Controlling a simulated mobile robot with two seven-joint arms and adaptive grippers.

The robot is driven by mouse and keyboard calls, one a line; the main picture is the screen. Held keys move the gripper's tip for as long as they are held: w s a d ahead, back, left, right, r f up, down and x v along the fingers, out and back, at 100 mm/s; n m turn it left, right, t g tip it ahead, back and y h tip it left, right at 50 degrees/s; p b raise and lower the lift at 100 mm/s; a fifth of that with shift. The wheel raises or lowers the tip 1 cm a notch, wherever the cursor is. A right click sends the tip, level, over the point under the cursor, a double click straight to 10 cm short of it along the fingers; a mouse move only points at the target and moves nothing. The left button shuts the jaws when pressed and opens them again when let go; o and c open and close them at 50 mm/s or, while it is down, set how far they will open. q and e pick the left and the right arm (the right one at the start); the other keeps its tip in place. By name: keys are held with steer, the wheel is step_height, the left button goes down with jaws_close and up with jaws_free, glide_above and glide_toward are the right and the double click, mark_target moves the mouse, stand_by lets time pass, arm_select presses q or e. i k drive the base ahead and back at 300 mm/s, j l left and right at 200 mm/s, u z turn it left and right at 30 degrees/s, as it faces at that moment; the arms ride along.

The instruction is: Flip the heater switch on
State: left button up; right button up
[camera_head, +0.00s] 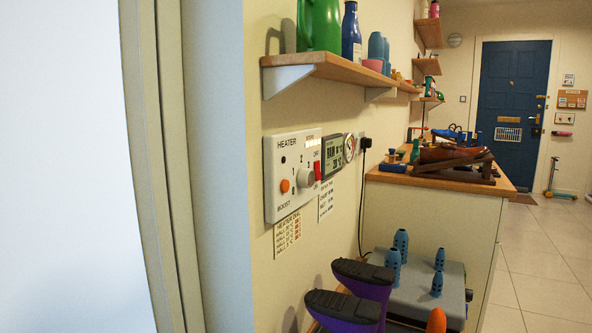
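The heater panel (292,204) is a pale box on the cream wall, labelled HEATER at its upper left. The red heater switch (317,171) is a small rocker at the panel's right side, with small print above and below it. I cannot tell which way it is tipped. A grey dial knob (305,177) sits just left of the switch, and an orange BOOST button (285,186) is at the lower left. Neither of my grippers shows in this view, and nothing covers the panel.
A wooden shelf (330,66) with bottles juts out above the panel. A weather display (333,157) hangs right of it. Purple boots (371,287) stand soles up below, beside a grey rack (420,296). A door frame (160,170) is at left.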

mark_target(316, 165)
steer(key=l+u, duration=0.4)
steer(key=l, duration=0.35)
steer(key=k+l+u, duration=0.1)
steer(key=l+u, duration=0.3)
steer(key=l, duration=0.4)
